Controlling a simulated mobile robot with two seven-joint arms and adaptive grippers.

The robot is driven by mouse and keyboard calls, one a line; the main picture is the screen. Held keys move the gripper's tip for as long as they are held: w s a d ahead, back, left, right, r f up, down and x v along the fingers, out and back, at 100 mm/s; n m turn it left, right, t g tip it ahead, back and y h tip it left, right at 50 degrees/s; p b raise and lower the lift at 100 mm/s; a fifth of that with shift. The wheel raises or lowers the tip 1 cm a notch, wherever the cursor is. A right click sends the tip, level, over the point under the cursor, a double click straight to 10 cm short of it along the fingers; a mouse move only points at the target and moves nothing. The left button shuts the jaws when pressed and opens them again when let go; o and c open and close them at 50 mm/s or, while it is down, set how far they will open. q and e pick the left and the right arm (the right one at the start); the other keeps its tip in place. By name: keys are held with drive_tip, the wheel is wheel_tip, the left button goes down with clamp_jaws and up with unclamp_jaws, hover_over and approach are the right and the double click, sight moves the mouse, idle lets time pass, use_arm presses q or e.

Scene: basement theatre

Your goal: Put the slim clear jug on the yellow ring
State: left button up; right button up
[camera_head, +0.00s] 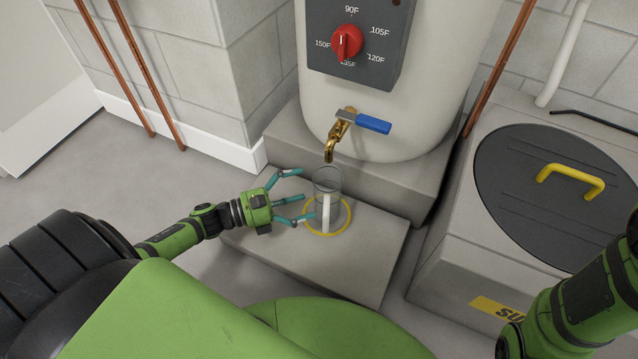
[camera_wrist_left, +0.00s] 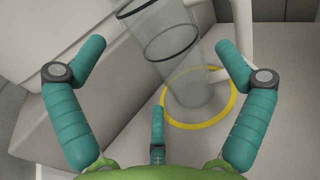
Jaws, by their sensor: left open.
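The slim clear jug (camera_head: 340,207), with a dark rim and a white handle, stands upright on the grey step, its base inside the yellow ring (camera_head: 327,236). In the left wrist view the clear jug (camera_wrist_left: 190,72) rises from within the yellow ring (camera_wrist_left: 200,127). My left gripper (camera_head: 300,197) is open beside the jug, on its left in the head view. In the left wrist view its teal fingers are spread, and none clearly grips the jug. Part of the jug's handle is hidden behind the right-hand finger there. My right gripper is out of view.
A white water heater with a red dial (camera_head: 347,41) stands behind the step. Its brass tap (camera_head: 330,148) with a blue lever (camera_head: 373,124) hangs just above and behind the jug. A sump lid (camera_head: 530,205) with a yellow handle lies at right. The step's front (camera_head: 330,270) is clear.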

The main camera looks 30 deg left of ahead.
use_arm(q)
drive_tip(key=p+v, duration=0.1)
drive_tip(key=v, duration=0.6)
